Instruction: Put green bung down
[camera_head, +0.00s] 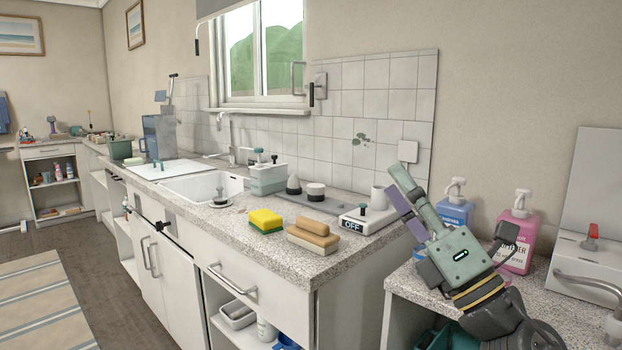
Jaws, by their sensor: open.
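I see nothing held between the fingers. A small dark green peg-like piece (363,208) stands upright on a white block marked OFF (370,219) at the counter's right end, left of my gripper and apart from it. Another small teal-topped piece (258,153) stands on a grey-green box (267,178) behind the sink. I cannot tell for certain which of these, if any, is the green bung.
The speckled counter (285,262) holds a yellow-green sponge (265,221), a tan brush (313,236) and a white sink (205,186). A blue bottle (456,212) and a pink bottle (515,237) stand behind my gripper on the lower right counter. The counter's front edge is partly clear.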

